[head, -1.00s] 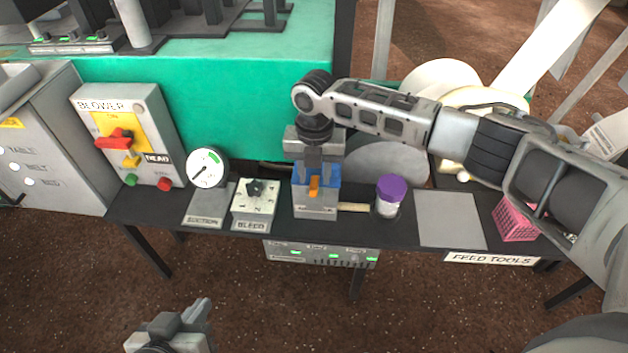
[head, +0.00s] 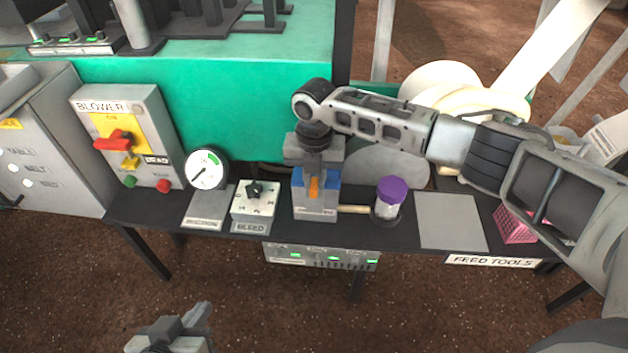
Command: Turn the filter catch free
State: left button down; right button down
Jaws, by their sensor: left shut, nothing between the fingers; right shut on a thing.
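The filter unit (head: 315,208) is a grey block with a blue upper part (head: 331,182), standing on the dark bench. An upright orange catch (head: 314,188) shows at its front. My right gripper (head: 314,176) reaches down onto the unit from above and is shut on the orange catch. Its fingers hide the top of the catch and part of the blue section. My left gripper (head: 196,318) is shut and empty, low in the picture in front of the bench, well away from the filter.
A bleed dial box (head: 252,210) and suction gauge (head: 206,169) stand left of the filter. A purple-capped jar (head: 390,200), a bare grey plate (head: 450,222) and a pink basket (head: 513,225) are to the right. The blower box (head: 150,115) stands at far left.

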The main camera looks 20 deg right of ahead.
jog(key=n, duration=0.3)
jog(key=shift+n, duration=0.4)
jog(key=n, duration=0.5)
jog(key=shift+a, duration=0.1)
jog(key=c, duration=1.4)
grip_release()
jog(key=shift+a, duration=0.1)
jog(key=shift+c, duration=0.2)
jog(key=shift+d, duration=0.2)
jog(key=shift+r, duration=0.1)
